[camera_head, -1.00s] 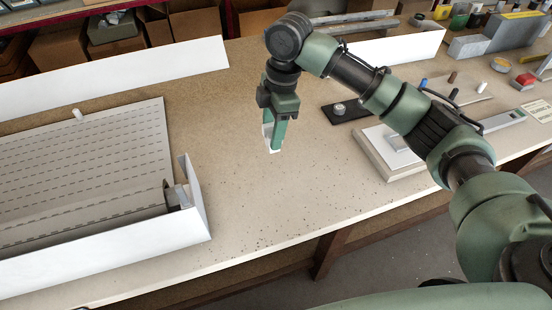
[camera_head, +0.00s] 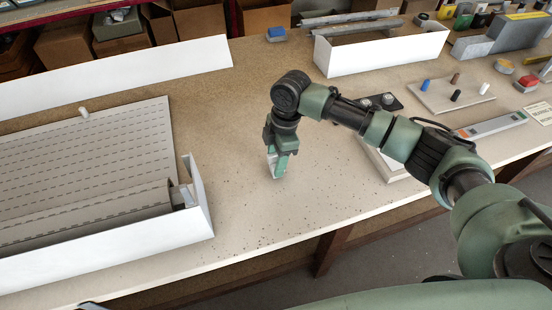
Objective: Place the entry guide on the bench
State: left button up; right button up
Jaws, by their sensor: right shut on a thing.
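My right gripper (camera_head: 277,165) is at the middle of the view, pointing down over the bare bench (camera_head: 250,215). It is shut on a small white piece, which I take to be the entry guide (camera_head: 279,174). The fingers hide most of it; its lower end shows at the fingertips, at or just above the bench top. I cannot tell whether it touches. My left gripper is not in view.
A slatted grey shutter curtain (camera_head: 85,160) lies at left, with a white-walled box end (camera_head: 200,205) beside it. A long white box (camera_head: 385,52) stands at the back. A pale board with small coloured pegs (camera_head: 450,97) is at right. The bench around my gripper is clear.

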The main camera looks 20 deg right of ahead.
jog(key=o, duration=1.3)
jog(key=shift+f, duration=0.1)
jog(key=r, duration=0.4)
jog(key=d+r+b, duration=0.1)
jog(key=r, duration=0.3)
jog(key=r+b, duration=0.1)
jog(key=r, duration=0.3)
jog(key=shift+d+r, duration=0.1)
jog(key=shift+d, duration=0.3)
